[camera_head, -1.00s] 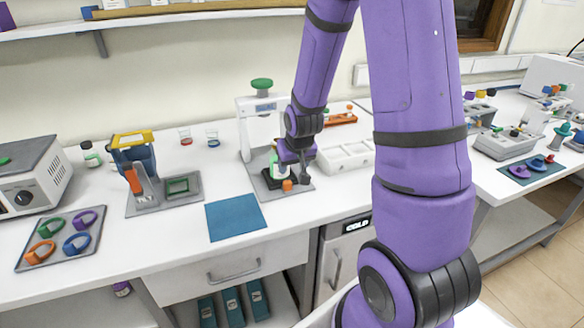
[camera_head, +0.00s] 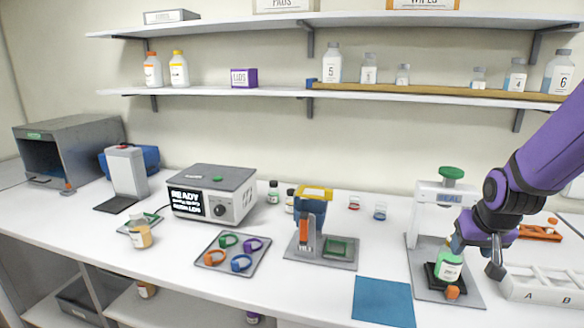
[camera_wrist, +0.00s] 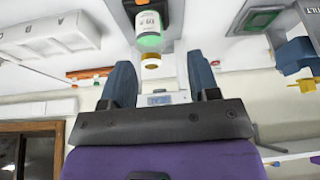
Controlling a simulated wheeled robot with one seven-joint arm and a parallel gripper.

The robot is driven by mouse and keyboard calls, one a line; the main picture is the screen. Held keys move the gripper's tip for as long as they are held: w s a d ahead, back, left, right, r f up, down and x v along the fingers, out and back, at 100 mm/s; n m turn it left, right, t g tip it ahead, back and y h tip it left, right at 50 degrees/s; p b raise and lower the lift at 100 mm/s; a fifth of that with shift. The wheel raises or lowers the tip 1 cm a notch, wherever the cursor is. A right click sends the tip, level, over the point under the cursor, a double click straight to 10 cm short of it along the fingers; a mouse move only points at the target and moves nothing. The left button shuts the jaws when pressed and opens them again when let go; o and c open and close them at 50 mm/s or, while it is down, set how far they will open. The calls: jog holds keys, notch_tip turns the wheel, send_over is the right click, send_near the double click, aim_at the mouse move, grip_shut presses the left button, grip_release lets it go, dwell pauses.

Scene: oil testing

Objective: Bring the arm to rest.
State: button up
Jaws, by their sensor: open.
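My gripper (camera_head: 478,254) is at the right of the head view, beside the sealing press (camera_head: 418,245). In the wrist view its two blue fingers (camera_wrist: 162,84) are spread wide with nothing held between them. A bottle with a green and white label (camera_head: 449,266) stands on the press's black base, just left of my gripper. The bottle also shows in the wrist view (camera_wrist: 149,32), beyond the fingertips and apart from them. My purple arm (camera_head: 550,150) reaches in from the right edge.
A white tray marked A and B (camera_head: 540,291) lies close to the right of my gripper. An orange rack (camera_head: 540,233) is behind it. A blue mat (camera_head: 384,301) lies left of the press. Shelves (camera_head: 220,92) run along the wall above.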

jog(key=s+a+r+n, duration=0.1)
jog(key=s+a+r, duration=0.3)
jog(key=s+r, duration=0.4)
jog(key=s+a+r+n+y, duration=0.1)
jog(key=s+a+r, duration=0.3)
jog(key=s+r, duration=0.5)
jog(key=s, duration=0.3)
jog(key=shift+t, duration=0.4)
